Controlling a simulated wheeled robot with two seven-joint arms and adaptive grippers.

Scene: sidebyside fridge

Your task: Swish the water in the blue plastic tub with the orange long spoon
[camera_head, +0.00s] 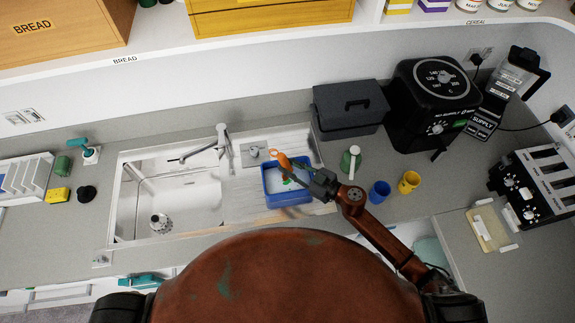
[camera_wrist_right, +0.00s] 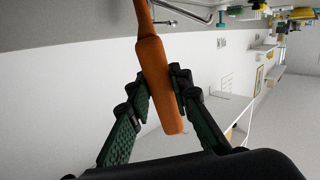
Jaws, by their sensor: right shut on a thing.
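The blue plastic tub (camera_head: 289,200) sits on the drainboard right of the sink basin; its inside looks pale, and I cannot make out the water surface clearly. My right gripper (camera_head: 298,172) is over the tub's right part. It is shut on the orange long spoon (camera_head: 283,160), which shows over the tub's far left part. In the right wrist view the spoon's thick handle (camera_wrist_right: 158,75) sits between the dark green fingers, and its far end is cut off by the top edge. Whether the spoon touches the water is unclear. My left gripper is not in view.
The empty sink basin (camera_head: 185,203) and faucet (camera_head: 222,143) are left of the tub. A green-and-white bottle (camera_head: 350,161), blue cup (camera_head: 380,191) and yellow cup (camera_head: 409,182) stand to its right. A dark grey box (camera_head: 350,110) and black air fryer (camera_head: 433,100) stand behind.

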